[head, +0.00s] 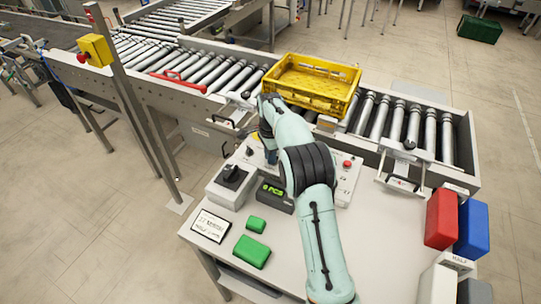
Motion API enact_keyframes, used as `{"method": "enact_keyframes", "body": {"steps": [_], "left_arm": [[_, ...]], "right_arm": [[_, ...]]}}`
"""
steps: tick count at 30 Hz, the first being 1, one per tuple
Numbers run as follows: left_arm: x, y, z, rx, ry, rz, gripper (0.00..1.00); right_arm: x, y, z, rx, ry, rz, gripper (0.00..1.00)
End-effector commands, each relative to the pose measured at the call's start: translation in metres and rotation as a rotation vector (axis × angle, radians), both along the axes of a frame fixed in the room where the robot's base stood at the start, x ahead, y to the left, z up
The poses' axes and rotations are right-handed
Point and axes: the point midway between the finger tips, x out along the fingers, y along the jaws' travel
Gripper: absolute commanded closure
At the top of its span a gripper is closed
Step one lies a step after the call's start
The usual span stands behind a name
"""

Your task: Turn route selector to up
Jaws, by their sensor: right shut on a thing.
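My right arm reaches up from the bottom of the head view. Its gripper (267,147) points down at the left part of the white control panel (343,185) on the table. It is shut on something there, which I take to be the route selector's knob. The wrist and forearm hide the knob, so I cannot see which way it points. My left gripper is not in view.
A counter with green digits (275,196) stands beside my forearm. Green blocks (251,252) and a label card (211,226) lie in front. A yellow crate (312,84) sits on the roller conveyor behind. Red (441,219) and blue (473,228) bins stand at right.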

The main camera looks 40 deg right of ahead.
Motion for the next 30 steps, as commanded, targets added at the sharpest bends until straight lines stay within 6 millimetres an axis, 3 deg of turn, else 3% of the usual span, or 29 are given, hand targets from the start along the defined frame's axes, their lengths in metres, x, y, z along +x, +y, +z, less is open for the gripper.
{"method": "enact_keyframes", "body": {"steps": [22, 23, 24, 30], "left_arm": [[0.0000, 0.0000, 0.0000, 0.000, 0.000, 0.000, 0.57], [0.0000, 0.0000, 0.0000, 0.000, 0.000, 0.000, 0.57], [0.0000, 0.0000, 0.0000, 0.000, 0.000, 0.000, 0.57], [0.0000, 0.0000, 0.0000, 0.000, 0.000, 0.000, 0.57]], "right_arm": [[0.0012, -0.0007, 0.0002, -0.001, -0.001, -0.083, 1.00], [0.0012, -0.0006, 0.0002, -0.001, -0.001, -0.083, 0.79], [0.0012, -0.0007, 0.0002, -0.001, -0.001, -0.083, 0.66], [0.0011, -0.0006, 0.0001, 0.000, 0.000, -0.083, 0.63]]}}
